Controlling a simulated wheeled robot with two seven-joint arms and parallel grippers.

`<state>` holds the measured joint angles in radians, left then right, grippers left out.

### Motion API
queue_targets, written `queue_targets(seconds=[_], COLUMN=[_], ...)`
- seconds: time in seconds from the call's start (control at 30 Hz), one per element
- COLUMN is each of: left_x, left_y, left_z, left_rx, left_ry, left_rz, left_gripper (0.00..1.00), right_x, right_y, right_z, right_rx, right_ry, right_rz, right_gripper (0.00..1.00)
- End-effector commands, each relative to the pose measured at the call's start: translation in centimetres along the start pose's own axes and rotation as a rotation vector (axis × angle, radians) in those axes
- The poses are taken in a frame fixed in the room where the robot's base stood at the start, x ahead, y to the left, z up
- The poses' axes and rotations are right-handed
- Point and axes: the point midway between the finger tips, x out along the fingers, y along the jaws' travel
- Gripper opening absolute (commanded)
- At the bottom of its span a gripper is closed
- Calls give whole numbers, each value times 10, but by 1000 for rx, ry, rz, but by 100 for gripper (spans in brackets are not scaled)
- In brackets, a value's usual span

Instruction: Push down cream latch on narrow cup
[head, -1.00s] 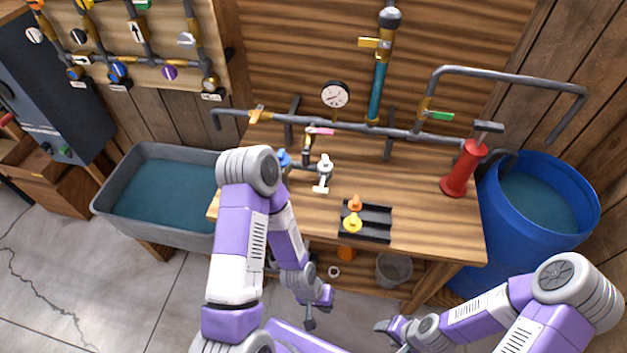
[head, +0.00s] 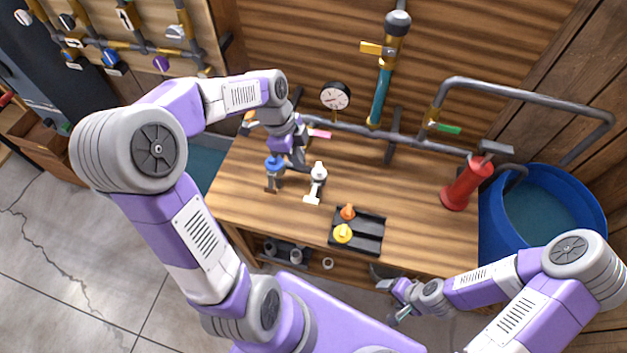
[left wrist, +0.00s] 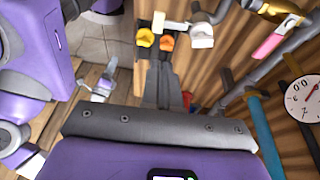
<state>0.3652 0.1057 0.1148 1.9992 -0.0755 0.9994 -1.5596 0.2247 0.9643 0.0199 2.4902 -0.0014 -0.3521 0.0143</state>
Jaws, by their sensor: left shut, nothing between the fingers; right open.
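A small white-topped fitting (head: 318,172) stands on the bench, with a cream tab (head: 312,198) at its front; I take these for the narrow cup and latch, but cannot be sure. In the left wrist view the white fitting (left wrist: 201,32) and cream tab (left wrist: 172,26) show at the top. My left gripper (head: 299,163) is shut and empty, pointing down beside the white fitting, between it and a blue-topped one (head: 274,163). Contact cannot be told. Its dark fingers also show in the left wrist view (left wrist: 160,75). My right gripper (head: 398,304) is open, low before the bench.
A black tray (head: 370,228) holds an orange piece (head: 348,211) and a yellow piece (head: 342,233). A grey pipe (head: 400,140) with a pink lever (head: 319,133) runs behind. A red cylinder (head: 466,185) and blue barrel (head: 547,215) are at right. The bench's right-middle is clear.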

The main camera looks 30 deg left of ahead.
Motion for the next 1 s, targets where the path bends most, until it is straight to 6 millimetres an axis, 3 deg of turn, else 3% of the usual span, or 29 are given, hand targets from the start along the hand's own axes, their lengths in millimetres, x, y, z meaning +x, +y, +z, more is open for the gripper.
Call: queue_targets(seconds=[0.27,0.43,0.8,1.0], left_x=[2,15,92,124], left_y=[0,0,1,3], left_z=[0,0,0,6], left_rx=[-1,-1,-1,-3], left_ry=[0,0,1,1], left_rz=[2,4,7,5], left_gripper=[0,0,0,0], right_x=[0,2,10,12], right_y=[0,1,4,5], right_z=[0,0,0,0], right_rx=[0,0,0,0], right_ry=[-1,-1,-1,-1], right_rz=[0,0,0,0], right_gripper=[72,72,72,72])
